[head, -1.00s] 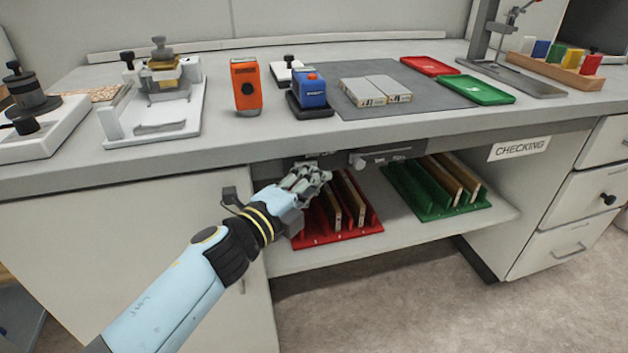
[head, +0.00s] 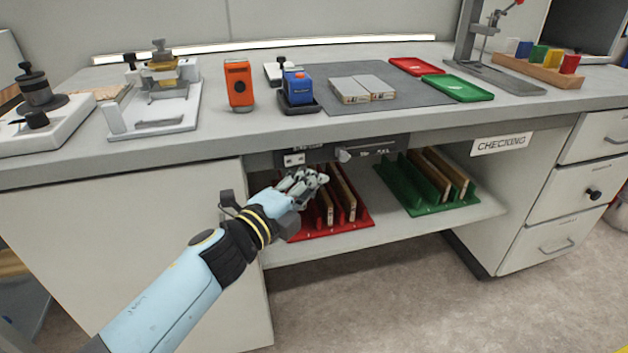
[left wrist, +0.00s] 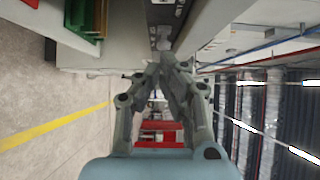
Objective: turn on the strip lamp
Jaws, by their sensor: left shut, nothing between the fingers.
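The strip lamp (head: 265,46) runs along the back of the worktop against the wall and glows bright white. A dark control panel (head: 372,147) is fixed under the bench's front edge. It carries a white switch (head: 294,160) at its left and a grey knob (head: 344,155) beside that. My left gripper (head: 315,178) is shut and empty, just below the white switch and apart from it in the head view. In the left wrist view its fingertips (left wrist: 168,62) are together below the panel. My right gripper is out of view.
Below the panel, a shelf holds a red rack (head: 355,220) and a green rack (head: 412,202) with upright boards. The worktop (head: 230,130) above carries an orange device (head: 239,84), a blue device (head: 298,87) and trays. Free floor lies in front.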

